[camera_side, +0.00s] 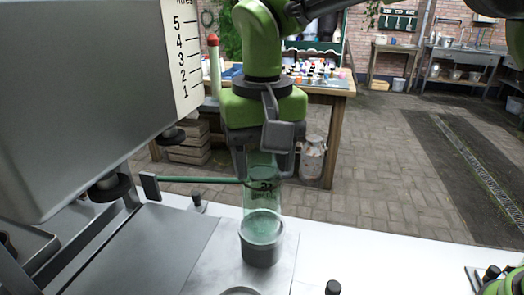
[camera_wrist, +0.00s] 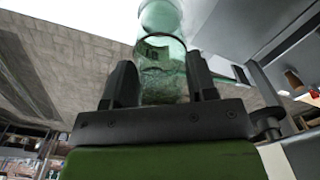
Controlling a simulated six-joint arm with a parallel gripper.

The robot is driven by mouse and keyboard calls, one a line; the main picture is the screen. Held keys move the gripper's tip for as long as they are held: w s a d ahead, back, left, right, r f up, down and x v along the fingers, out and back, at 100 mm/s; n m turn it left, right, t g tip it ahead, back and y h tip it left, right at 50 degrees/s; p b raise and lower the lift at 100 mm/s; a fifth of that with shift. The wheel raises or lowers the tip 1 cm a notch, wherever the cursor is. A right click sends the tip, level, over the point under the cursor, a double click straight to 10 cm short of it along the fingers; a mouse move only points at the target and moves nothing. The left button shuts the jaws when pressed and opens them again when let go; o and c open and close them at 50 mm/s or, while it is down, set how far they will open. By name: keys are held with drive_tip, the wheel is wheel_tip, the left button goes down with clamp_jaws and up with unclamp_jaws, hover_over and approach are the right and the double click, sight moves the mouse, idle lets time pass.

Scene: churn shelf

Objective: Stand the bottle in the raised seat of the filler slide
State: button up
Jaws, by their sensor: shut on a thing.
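The clear green glass bottle (camera_side: 262,200) is upright in the side view, with dark marking on its upper part. My gripper (camera_side: 264,168) is shut on the bottle near its upper end, one finger on each side. The bottle's lower end overlaps the dark grey round cup-like seat (camera_side: 262,252), and looks to be within its rim; I cannot tell whether it rests on the bottom. In the wrist view the bottle (camera_wrist: 162,65) stands between the two fingers of my gripper (camera_wrist: 162,88).
A steel tank (camera_side: 85,90) with a litre scale fills the left, with nozzles beneath. A green rod (camera_side: 200,180) runs from a dark block to beside the bottle. Another round rim (camera_side: 240,291) shows at the bottom edge. A small black knob (camera_side: 333,287) stands to the right.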

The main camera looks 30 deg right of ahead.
idle(0.3)
drive_tip(key=shift+f, duration=0.45)
idle(0.4)
drive_tip(key=shift+f, duration=0.35)
drive_tip(key=o, duration=1.1)
drive_tip(key=shift+c, duration=1.1)
drive_tip(key=shift+r, duration=0.15)
